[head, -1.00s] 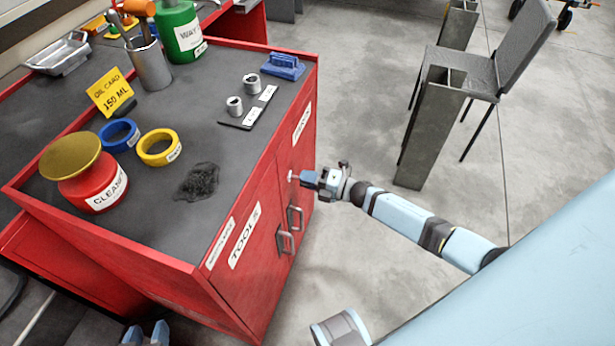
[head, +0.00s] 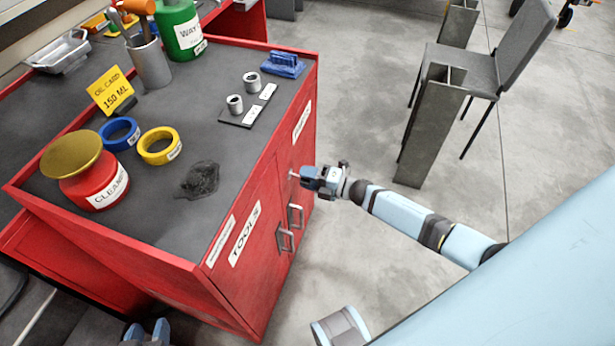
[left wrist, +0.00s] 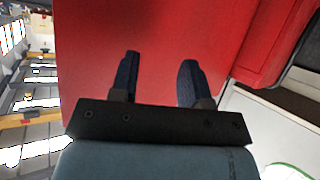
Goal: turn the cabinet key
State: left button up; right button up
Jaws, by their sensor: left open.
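The red tool cabinet (head: 262,229) has doors on its right-hand face, with a small pale spot at the lock (head: 293,175). My right gripper (head: 303,177) points at this spot from the right, its tip at the door face. The key cannot be made out apart from the fingers, and the jaw gap is too small to judge. My left gripper (head: 147,332) is low at the left of the head view, beside the cabinet's front. In the left wrist view its two dark fingers (left wrist: 156,82) are apart and empty, facing a red surface.
Two door handles (head: 290,228) stick out below my right gripper. On the cabinet top are a red cleaner can (head: 95,187), blue and yellow tape rolls (head: 160,147), a black smudge (head: 200,180) and sockets (head: 252,82). A post (head: 430,125) and chair stand right; the floor between is clear.

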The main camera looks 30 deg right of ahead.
pick_arm(q)
jog(key=shift+a+r+p, duration=0.1)
jog(key=shift+a+p, duration=0.05)
jog(key=shift+p, duration=0.5)
pick_arm(e)
jog(key=v, duration=1.3)
jog(key=shift+s+d, duration=0.25)
jog(key=shift+s, duration=0.05)
pick_arm(q)
jog(key=shift+s, duration=0.1)
